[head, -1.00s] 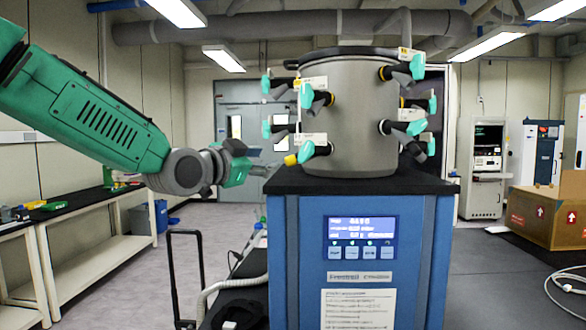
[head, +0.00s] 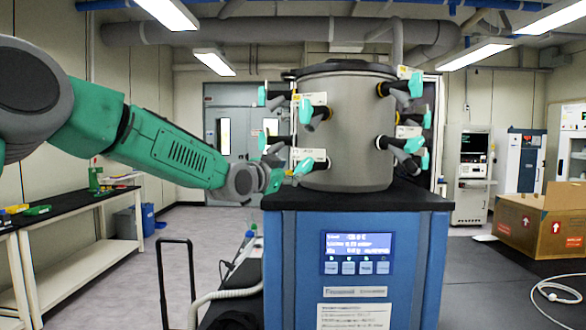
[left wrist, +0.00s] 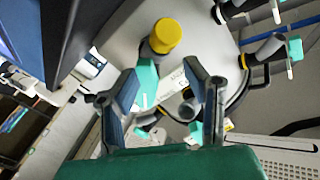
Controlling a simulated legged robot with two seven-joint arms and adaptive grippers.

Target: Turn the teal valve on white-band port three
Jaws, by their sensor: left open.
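The grey drum (head: 345,130) carries several dark ports with teal valves and white labels around its side. I cannot read which port is number three, and no white band is clear. My left gripper (head: 275,180) is at the drum's lower left, close to a teal valve (head: 303,167). In the left wrist view my left gripper (left wrist: 161,85) is open and empty. A yellow-capped port (left wrist: 163,38) with a teal valve (left wrist: 146,78) lies ahead, the valve appearing between the fingers. Contact cannot be told. My right gripper is not in view.
The drum stands on the black top (head: 400,195) of a blue cabinet (head: 285,270) with a lit display (head: 358,250). A black handle frame (head: 175,245) and a white hose (head: 215,295) are at its left. A cardboard box (head: 530,220) is at the right.

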